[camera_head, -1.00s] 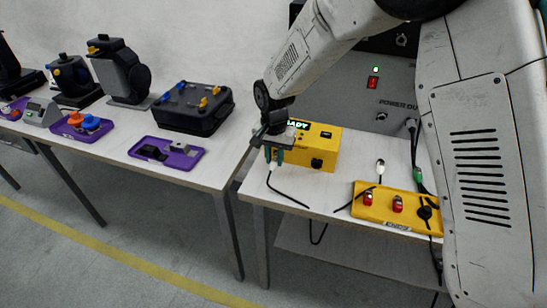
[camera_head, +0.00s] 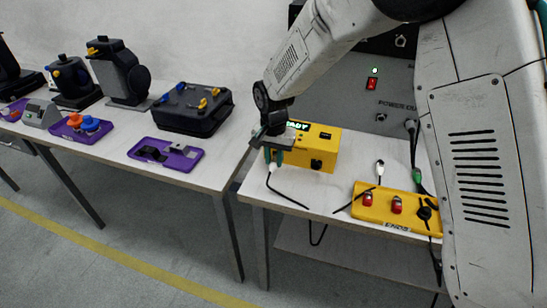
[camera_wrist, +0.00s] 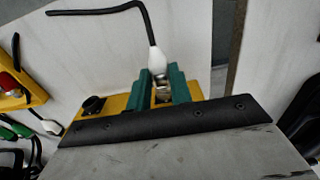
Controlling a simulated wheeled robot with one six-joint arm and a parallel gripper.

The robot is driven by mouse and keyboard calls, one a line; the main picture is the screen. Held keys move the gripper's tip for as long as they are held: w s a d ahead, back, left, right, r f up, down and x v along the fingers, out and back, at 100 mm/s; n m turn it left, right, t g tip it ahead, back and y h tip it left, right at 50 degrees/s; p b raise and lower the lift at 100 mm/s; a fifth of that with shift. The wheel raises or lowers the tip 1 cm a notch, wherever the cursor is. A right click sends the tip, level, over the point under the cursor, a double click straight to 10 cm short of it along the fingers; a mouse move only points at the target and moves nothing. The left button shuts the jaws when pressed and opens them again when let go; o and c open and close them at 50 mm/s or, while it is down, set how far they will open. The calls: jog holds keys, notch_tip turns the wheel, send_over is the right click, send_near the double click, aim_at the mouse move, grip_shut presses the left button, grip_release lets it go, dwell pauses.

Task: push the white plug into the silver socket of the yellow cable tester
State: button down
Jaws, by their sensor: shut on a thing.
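The white plug (camera_wrist: 157,60) is between the green fingertips of my gripper (camera_wrist: 160,88), with its black cable trailing away. My gripper is shut on it. In the head view my gripper (camera_head: 273,156) is at the left end of the yellow cable tester (camera_head: 318,152), which stands on the table with a lit display. The tester also shows behind the fingers in the wrist view (camera_wrist: 119,103). A silvery part shows between the fingers below the plug's white body. I cannot tell whether it is the plug's tip or the socket, or whether they touch.
A yellow panel (camera_head: 374,213) with red-capped parts lies to the right on the same table. Another white plug (camera_head: 380,168) is behind it. A grey powered box (camera_head: 385,85) stands at the back. A second table on the left holds a purple tray (camera_head: 140,155) and a black case (camera_head: 192,112).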

jog(key=shift+w+d, duration=0.2)
jog(key=shift+w, duration=0.5)
dwell(0.5)
jog(key=c, duration=1.2)
grip_release()
notch_tip(320, 180, up, 8)
jog(key=shift+s+f, duration=0.1)
jog(key=s+d+r+n, duration=0.1)
jog(key=s+d+r, duration=0.4)
jog(key=s+d, duration=0.3)
jog(key=s+d+r+n, duration=0.1)
jog(key=s+d+r, duration=0.4)
jog(key=s+d, duration=0.4)
jog(key=s+d+r+n+t, duration=0.1)
jog(key=s+d+r, duration=0.4)
jog(key=s, duration=1.2)
jog(key=shift+s+d+n, duration=0.15)
jog(key=shift+s+d, duration=0.05)
jog(key=shift+d, duration=0.8)
jog(key=shift+s+d+n, duration=0.15)
jog(key=shift+d, duration=0.85)
